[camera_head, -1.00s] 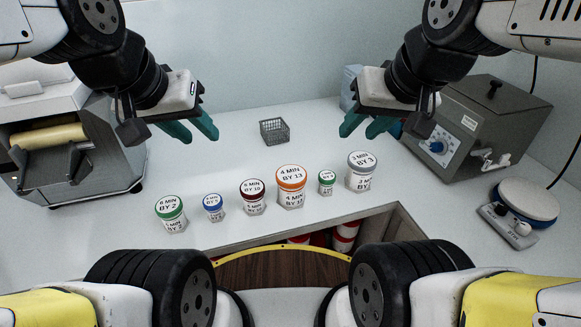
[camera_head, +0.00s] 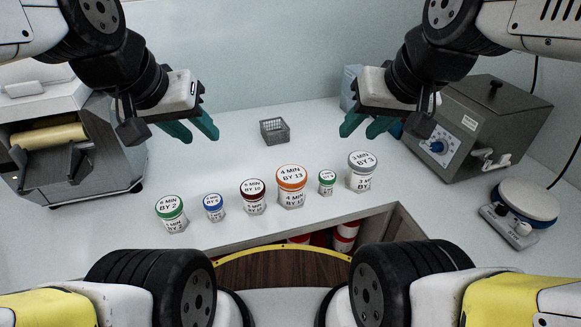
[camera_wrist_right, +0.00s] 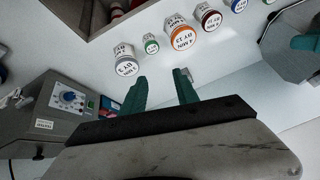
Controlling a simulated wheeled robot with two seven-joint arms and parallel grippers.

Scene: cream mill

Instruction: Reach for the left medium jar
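A row of labelled white jars stands on the white worktop in the head view. At its left end is a green-lidded medium jar (camera_head: 171,214), then a small blue-lidded jar (camera_head: 213,207) and a dark-red-lidded medium jar (camera_head: 253,196). A larger orange-lidded jar (camera_head: 291,186), a small green-lidded jar (camera_head: 327,183) and a grey-lidded jar (camera_head: 362,171) follow. My left gripper (camera_head: 200,138) is open and empty, above and behind the left jars. My right gripper (camera_head: 357,134) is open and empty behind the grey-lidded jar; it also shows in the right wrist view (camera_wrist_right: 162,84).
A roller machine (camera_head: 65,140) is at the left. A grey box with a blue knob (camera_head: 478,125) and a round-topped device (camera_head: 518,215) are at the right. A worktop cutout (camera_head: 345,232) in front holds red-and-white containers.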

